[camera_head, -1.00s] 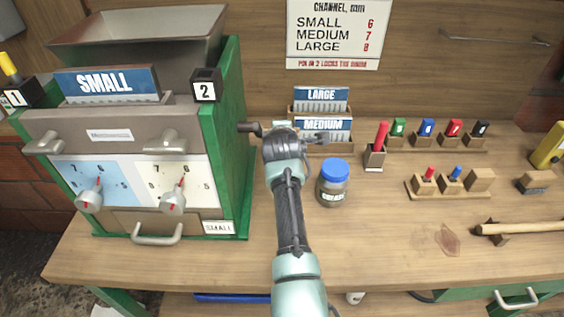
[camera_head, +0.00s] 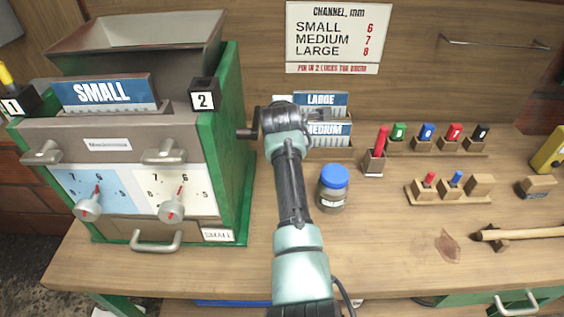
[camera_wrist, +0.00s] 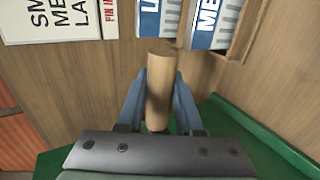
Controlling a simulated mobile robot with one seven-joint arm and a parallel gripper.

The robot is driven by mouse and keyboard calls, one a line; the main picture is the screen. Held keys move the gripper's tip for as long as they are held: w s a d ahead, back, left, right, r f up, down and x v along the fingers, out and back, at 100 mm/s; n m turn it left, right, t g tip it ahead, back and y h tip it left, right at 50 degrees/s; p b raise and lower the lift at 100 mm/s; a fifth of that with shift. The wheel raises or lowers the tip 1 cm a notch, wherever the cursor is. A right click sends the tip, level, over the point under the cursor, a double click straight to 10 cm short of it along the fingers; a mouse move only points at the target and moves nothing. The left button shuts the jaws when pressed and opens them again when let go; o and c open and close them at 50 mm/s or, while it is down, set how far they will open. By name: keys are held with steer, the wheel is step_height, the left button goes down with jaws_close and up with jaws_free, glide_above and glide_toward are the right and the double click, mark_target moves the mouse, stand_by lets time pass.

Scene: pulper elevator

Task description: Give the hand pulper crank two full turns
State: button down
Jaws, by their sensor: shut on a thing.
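The hand pulper (camera_head: 120,130) is a green and grey machine with a hopper on top, at the left of the head view. Its dark crank (camera_head: 255,122) comes out of the green right side, with the crank arm pointing up. In the wrist view my gripper (camera_wrist: 160,82) has its two blue fingers shut on the round wooden crank handle (camera_wrist: 159,60), one on each side. In the head view my arm hides the handle and fingertips.
A blue-lidded jar (camera_head: 333,187) stands close to the right of my arm. LARGE and MEDIUM card holders (camera_head: 330,145) stand behind it. Peg racks (camera_head: 440,150) and a wooden-handled tool (camera_head: 520,232) lie farther right. The front middle of the bench (camera_head: 390,265) is clear.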

steer(key=r, duration=0.1)
steer(key=a+r+p, duration=0.1)
steer(key=r+p, duration=0.1)
steer(key=shift+s+a+r, duration=0.15)
steer(key=shift+s+a, duration=0.05)
steer(key=shift+s, duration=0.1)
steer(key=shift+s+r, duration=0.1)
steer(key=shift+s+f, duration=0.1)
steer(key=shift+f, duration=0.15)
steer(key=r+p, duration=0.1)
steer(key=p, duration=0.1)
steer(key=s+r+p, duration=0.1)
steer(key=p, duration=0.1)
steer(key=shift+s+r, duration=0.1)
steer(key=shift+r, duration=0.15)
steer(key=shift+s+d+r+p, duration=0.15)
steer(key=shift+s+p, duration=0.25)
steer(key=shift+p, duration=0.25)
